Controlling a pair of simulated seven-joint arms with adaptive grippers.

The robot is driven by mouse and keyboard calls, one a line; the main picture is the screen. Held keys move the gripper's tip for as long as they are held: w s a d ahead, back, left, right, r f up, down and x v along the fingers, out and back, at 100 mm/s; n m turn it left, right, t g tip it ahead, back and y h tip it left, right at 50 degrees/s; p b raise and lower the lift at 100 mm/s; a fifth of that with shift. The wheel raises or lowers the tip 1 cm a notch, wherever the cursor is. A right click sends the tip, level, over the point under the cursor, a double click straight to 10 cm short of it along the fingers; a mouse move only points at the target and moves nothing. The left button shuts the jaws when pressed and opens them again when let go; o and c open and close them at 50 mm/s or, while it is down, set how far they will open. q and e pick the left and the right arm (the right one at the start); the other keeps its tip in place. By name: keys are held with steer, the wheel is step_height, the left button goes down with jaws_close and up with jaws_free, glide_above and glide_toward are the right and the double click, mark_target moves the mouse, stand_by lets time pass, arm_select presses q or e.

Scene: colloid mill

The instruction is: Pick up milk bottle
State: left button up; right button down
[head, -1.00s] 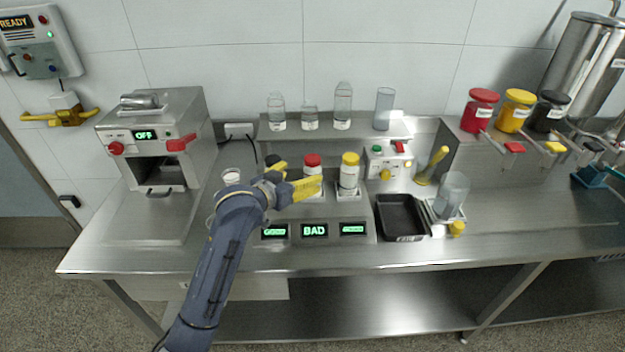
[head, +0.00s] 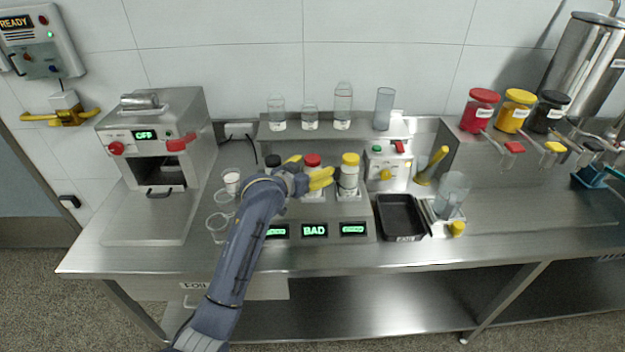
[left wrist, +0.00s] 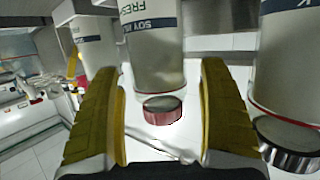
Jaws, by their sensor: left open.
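Three white milk bottles stand in a row on the stand, with black (head: 272,160), red (head: 312,160) and yellow (head: 349,160) caps. My left gripper (head: 307,168) is open at the red-capped bottle, and its arm hides part of the row. In the left wrist view the picture is upside down. The red-capped bottle (left wrist: 155,50) shows between and beyond the two yellow fingers (left wrist: 163,110), with no clear contact. The black-capped bottle (left wrist: 290,75) is close to the right finger. Another bottle (left wrist: 95,42) is at the left. My right gripper is not in view.
Lit displays (head: 314,230) front the stand. Glass beakers (head: 218,225) stand left of my arm. Clear bottles (head: 343,106) line the shelf behind. A black tray (head: 400,216) and a clear cylinder (head: 452,190) are at the right. A machine (head: 155,150) stands at the left.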

arm_select(q)
steer(key=shift+c, duration=0.6)
steer(key=c, duration=1.3)
steer(key=shift+c, duration=0.4)
steer(key=shift+r, duration=0.1)
